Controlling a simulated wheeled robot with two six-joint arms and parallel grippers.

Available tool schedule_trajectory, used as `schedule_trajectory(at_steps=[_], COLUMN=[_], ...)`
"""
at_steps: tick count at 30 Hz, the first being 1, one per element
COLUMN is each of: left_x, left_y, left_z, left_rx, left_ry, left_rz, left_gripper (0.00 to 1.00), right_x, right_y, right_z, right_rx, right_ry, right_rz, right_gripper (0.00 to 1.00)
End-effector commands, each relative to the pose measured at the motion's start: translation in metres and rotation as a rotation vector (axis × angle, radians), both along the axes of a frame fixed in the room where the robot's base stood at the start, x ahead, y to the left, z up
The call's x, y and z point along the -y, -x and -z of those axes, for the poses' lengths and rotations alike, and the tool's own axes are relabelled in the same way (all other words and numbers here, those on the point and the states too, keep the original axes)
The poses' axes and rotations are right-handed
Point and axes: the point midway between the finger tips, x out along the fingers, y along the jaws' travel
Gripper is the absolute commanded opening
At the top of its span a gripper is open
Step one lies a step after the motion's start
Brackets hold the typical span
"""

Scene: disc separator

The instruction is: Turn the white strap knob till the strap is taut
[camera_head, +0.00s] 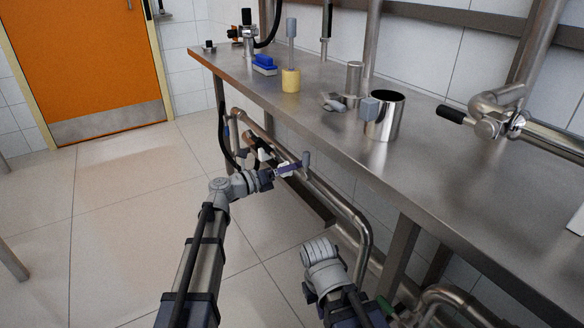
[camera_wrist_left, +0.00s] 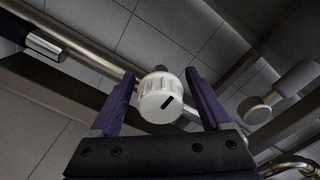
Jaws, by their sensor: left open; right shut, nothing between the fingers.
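The white strap knob (camera_wrist_left: 160,97) shows in the left wrist view, ribbed around its side, with a short dark slanted mark on its face. It sits in front of a metal pipe. My left gripper (camera_wrist_left: 164,86) is open, with one purple finger on each side of the knob and a visible gap on both sides. In the head view my left gripper (camera_head: 289,169) is beneath the front edge of the steel bench; the knob is hard to make out there. My right arm shows low in the head view, but its fingers are not visible. I cannot make out the strap.
Metal pipes (camera_head: 347,208) run under the steel bench (camera_head: 345,145). A grey round knob (camera_wrist_left: 255,110) is right of the left gripper in the wrist view. A steel cup (camera_head: 384,116) and a blue brush (camera_head: 264,64) are on the bench.

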Motion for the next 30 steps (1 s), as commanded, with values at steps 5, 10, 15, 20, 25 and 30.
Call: schedule_trajectory(at_steps=[5, 10, 15, 20, 25, 30], left_x=[0.0, -0.0001, -0.0001, -0.0002, -0.0002, -0.0002], left_y=[0.0002, 0.0002, 0.0002, 0.0002, 0.0002, 0.0002], left_z=[0.0, 0.0, 0.0, 0.0001, 0.0001, 0.0001], left_rx=[0.0, 0.0, 0.0, 0.0, 0.0, 0.017], left_ry=[0.0, 0.0, 0.0, 0.0, 0.0, -0.012], left_rz=[0.0, 0.0, 0.0, 0.0, 0.0, 0.001], left_gripper=[0.67, 0.47, 0.28, 0.1, 0.0, 0.0], right_x=[0.0, 0.0, 0.0, 0.0, 0.0, 0.0], right_y=[0.0, 0.0, 0.0, 0.0, 0.0, 0.0], right_z=[0.0, 0.0, 0.0, 0.0, 0.0, 0.0], right_rx=[0.0, 0.0, 0.0, 0.0, 0.0, 0.0], right_ry=[0.0, 0.0, 0.0, 0.0, 0.0, 0.0], right_rz=[0.0, 0.0, 0.0, 0.0, 0.0, 0.0], right_gripper=[0.0, 0.0, 0.0, 0.0, 0.0, 0.0])
